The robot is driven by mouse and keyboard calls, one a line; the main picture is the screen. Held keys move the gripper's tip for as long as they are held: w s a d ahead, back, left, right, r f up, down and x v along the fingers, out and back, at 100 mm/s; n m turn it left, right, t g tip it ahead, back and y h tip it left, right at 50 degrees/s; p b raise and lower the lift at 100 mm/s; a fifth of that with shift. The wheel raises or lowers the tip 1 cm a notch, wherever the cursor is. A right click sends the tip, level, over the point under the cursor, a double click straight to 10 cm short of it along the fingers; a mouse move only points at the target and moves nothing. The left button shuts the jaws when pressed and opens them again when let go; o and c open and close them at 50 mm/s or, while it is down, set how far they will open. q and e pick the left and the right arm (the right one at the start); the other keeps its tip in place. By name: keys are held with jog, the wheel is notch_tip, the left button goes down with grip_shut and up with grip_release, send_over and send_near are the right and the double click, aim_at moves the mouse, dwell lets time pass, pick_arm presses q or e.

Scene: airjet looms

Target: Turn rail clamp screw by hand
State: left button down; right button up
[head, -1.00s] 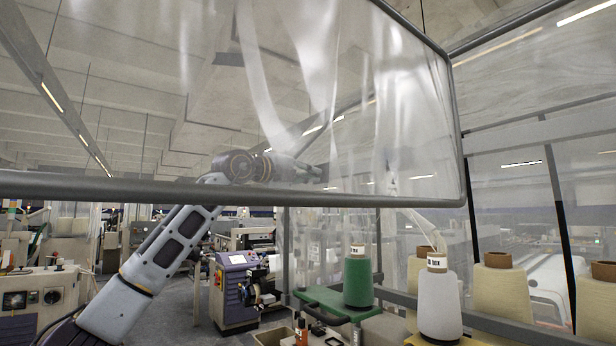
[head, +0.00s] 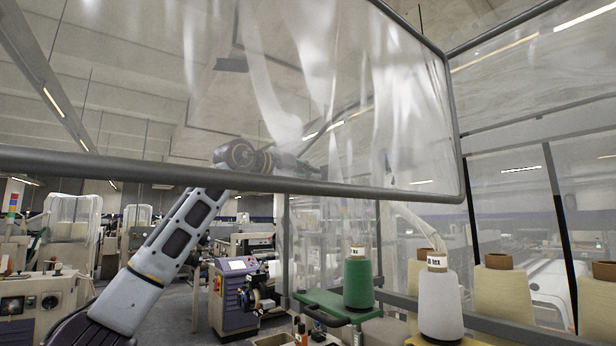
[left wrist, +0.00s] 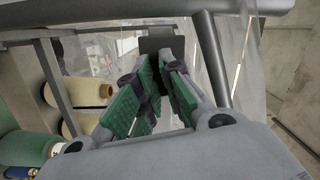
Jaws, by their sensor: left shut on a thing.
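My left gripper (head: 312,170) shows blurred through a clear sheet in the head view, at the end of my raised arm. In the left wrist view, my left gripper (left wrist: 160,85) has its green-padded fingers closed in around a dark piece beside a dark block (left wrist: 162,44) near a grey rail (left wrist: 110,28). The dark block looks like the rail clamp. The screw is mostly hidden between the fingers, and its turn angle cannot be told. My right gripper is not in view.
A grey-framed clear sheet (head: 350,90) hangs across the head view, in front of my forearm. Yarn cones, one green (head: 358,280) and one white (head: 440,305), stand at the lower right. A machine with a screen (head: 236,290) stands beyond an open floor.

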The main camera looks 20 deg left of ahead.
pick_arm(q)
jog(key=c, duration=1.5)
grip_release()
jog(key=shift+c, duration=0.2)
jog(key=shift+s+a, duration=0.1)
jog(key=shift+s, duration=0.05)
jog(key=b+v, duration=0.1)
jog(key=v, duration=0.1)
jog(key=b+v, duration=0.2)
jog(key=v, duration=0.1)
jog(key=shift+s+a+f, duration=0.1)
jog(key=shift+a+f, duration=0.05)
jog(key=shift+a, duration=0.4)
